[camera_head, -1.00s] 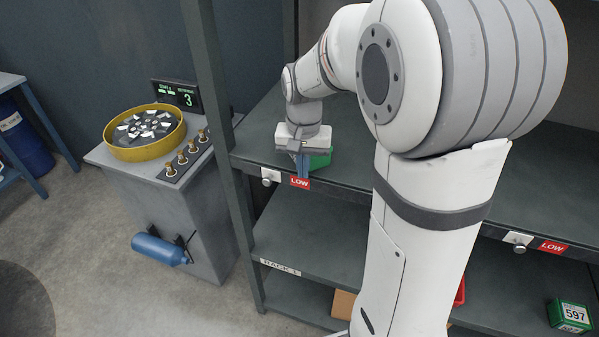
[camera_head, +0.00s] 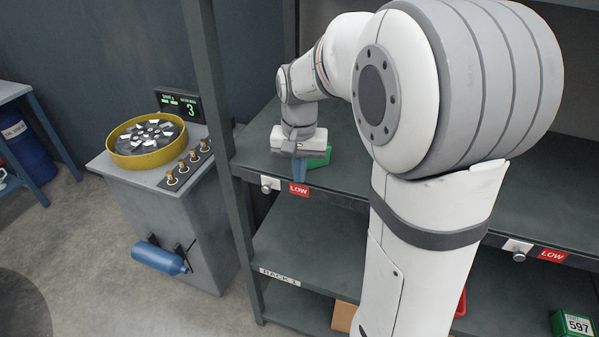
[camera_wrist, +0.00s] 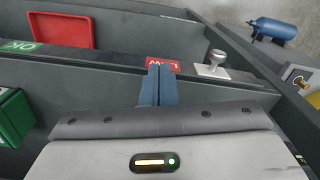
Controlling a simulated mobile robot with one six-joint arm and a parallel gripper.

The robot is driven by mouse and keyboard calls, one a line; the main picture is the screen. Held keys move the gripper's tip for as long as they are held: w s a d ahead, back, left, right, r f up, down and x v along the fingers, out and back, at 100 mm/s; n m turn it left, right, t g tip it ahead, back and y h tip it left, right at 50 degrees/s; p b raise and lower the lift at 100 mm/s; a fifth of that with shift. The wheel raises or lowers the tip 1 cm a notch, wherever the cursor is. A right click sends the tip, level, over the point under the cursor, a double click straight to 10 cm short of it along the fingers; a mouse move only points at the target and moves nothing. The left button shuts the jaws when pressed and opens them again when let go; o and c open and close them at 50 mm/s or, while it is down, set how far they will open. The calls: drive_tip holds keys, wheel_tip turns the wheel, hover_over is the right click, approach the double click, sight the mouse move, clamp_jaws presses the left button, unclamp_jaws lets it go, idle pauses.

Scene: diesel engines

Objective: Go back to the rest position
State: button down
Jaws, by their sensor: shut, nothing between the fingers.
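My gripper (camera_head: 299,172) hangs at the front edge of the rack's upper shelf (camera_head: 345,160), by the red LOW label (camera_head: 299,189). In the wrist view its two blue fingers (camera_wrist: 158,84) are pressed together with nothing between them. A green box (camera_head: 320,158) sits on the shelf just behind and right of the gripper, partly hidden by it. The green box also shows at the left edge of the wrist view (camera_wrist: 14,118), apart from the fingers.
A metal knob (camera_head: 267,184) is beside the LOW label. A rack post (camera_head: 216,100) stands left of my arm. A grey cabinet (camera_head: 190,235) with a yellow round tray (camera_head: 146,157) and a blue cylinder (camera_head: 158,257) is further left. A red tray (camera_wrist: 62,30) lies lower down.

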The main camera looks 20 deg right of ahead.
wheel_tip(320, 180, up, 8)
drive_tip(key=f, duration=0.1)
drive_tip(key=s+f+n+t, duration=0.1)
drive_tip(key=s+f+n, duration=0.1)
drive_tip(key=s, duration=0.7)
drive_tip(key=s+f+n+t, duration=0.2)
drive_tip(key=s+f, duration=0.2)
drive_tip(key=s, duration=0.4)
drive_tip(key=shift+s+a+n+b, duration=0.3)
drive_tip(key=shift+s+b, duration=0.05)
drive_tip(key=shift+b, duration=0.1)
